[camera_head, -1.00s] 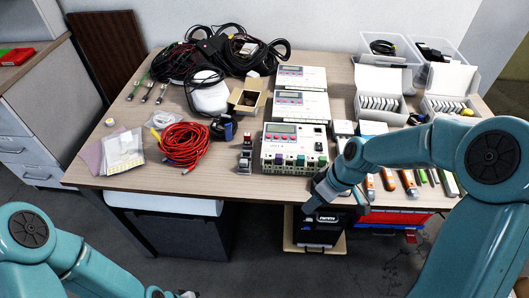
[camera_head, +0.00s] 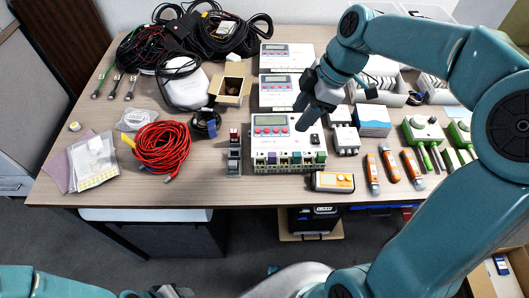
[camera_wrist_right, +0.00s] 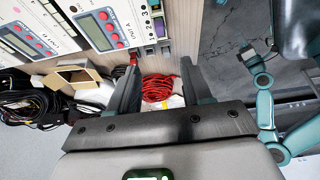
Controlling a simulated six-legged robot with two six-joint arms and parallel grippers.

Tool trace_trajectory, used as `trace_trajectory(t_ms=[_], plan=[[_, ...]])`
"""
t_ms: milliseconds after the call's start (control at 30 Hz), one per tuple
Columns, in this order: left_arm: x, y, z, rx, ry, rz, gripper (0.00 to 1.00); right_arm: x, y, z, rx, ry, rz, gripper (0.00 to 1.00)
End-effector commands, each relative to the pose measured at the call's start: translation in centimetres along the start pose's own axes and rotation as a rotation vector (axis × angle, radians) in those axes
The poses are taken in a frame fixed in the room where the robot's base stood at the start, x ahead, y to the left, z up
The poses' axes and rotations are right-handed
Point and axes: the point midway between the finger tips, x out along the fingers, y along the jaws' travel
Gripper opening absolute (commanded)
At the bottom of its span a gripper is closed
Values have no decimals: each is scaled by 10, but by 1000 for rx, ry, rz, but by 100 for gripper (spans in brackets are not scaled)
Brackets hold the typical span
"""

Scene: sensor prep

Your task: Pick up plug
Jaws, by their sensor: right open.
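I cannot single out the plug with certainty. A small black block (camera_head: 315,139) sits on the top right of the front white device (camera_head: 275,138), below my right gripper. My right gripper (camera_head: 303,122) hangs above this device, apart from it, its fingers dark against the panel. In the right wrist view, the two dark fingers of my right gripper (camera_wrist_right: 160,75) are spread, with nothing held between them. The red cable coil (camera_wrist_right: 158,88) shows far behind the gap. My left arm is at the bottom left edge; only small dark parts near its gripper (camera_head: 172,291) show.
Two more white devices (camera_head: 278,92) stand behind the front one. A grey and red module (camera_head: 234,152) is to its left. An orange-white meter (camera_head: 333,181) and orange-handled tools (camera_head: 390,164) lie to the right. Black cables (camera_head: 165,45) fill the back left.

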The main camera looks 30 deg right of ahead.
Motion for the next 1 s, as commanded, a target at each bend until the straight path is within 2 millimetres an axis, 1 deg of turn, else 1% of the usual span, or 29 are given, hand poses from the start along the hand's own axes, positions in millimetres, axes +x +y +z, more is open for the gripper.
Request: trace_trajectory(t_ms=[67, 300, 400, 500, 667, 767, 900, 1000], plan=[[2, -1, 0, 0, 0, 0, 43, 10, -3, 2, 1, 0, -4, 49], [7, -3, 0, -1, 0, 0, 43, 66, -8, 5, 6, -1, -5, 49], [8, -3, 0, 0, 0, 0, 43, 86, -8, 4, 7, -1, -4, 49], [9, -3, 0, -1, 0, 0, 43, 100, -7, 4, 6, 0, -2, 49], [9, -4, 0, 0, 0, 0, 43, 111, -6, 2, 5, 0, 0, 49], [9, -3, 0, 0, 0, 0, 43, 125, -4, 3, 5, -1, -4, 49], [10, -4, 0, 0, 0, 0, 43, 149, -1, 4, 4, -1, -4, 49], [10, -4, 0, 0, 0, 0, 43, 158, 0, 4, 3, -1, -2, 49]])
